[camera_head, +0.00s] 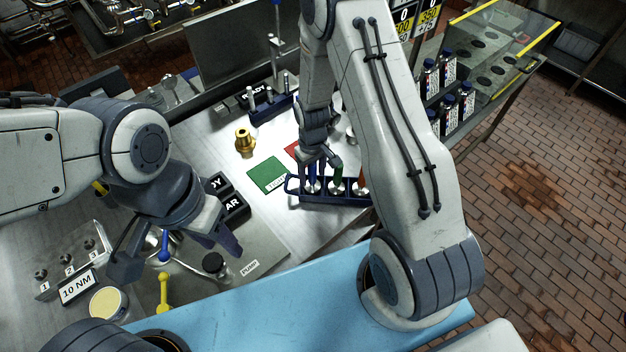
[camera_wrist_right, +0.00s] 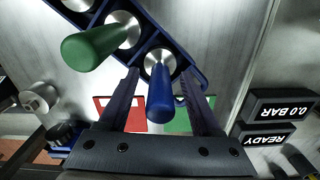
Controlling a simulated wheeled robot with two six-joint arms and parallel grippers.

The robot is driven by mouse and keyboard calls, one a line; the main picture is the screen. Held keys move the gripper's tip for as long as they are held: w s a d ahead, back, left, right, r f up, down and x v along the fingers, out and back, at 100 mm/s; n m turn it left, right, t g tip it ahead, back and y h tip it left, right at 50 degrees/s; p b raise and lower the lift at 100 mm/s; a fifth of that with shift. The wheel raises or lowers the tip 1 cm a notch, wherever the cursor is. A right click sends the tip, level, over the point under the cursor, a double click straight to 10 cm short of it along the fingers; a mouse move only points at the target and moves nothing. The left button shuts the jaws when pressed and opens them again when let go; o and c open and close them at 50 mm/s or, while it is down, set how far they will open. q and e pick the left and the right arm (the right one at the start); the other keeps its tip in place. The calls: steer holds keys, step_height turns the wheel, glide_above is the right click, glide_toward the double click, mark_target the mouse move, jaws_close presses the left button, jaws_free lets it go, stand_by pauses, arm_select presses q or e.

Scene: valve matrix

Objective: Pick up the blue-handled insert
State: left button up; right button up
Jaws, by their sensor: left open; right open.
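The blue-handled insert (camera_wrist_right: 159,92) stands in a dark blue rack (camera_head: 340,199) beside a green-handled insert (camera_wrist_right: 95,46). My right gripper (camera_wrist_right: 165,93) is open, with one finger on each side of the blue handle; I cannot tell whether they touch it. In the head view my right gripper (camera_head: 318,157) is at the left end of the rack and partly hides the blue insert (camera_head: 312,182). My left gripper (camera_head: 176,252) is open at the left, above a panel with a blue lever (camera_head: 164,246).
A green square (camera_head: 267,175) and a partly hidden red square (camera_head: 293,150) mark the table beside the rack. A brass fitting (camera_head: 244,142) stands behind the green square. A yellow lever (camera_head: 163,291) is near my left gripper. Several bottles stand at the right.

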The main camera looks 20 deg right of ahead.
jaws_close()
stand_by(1.3)
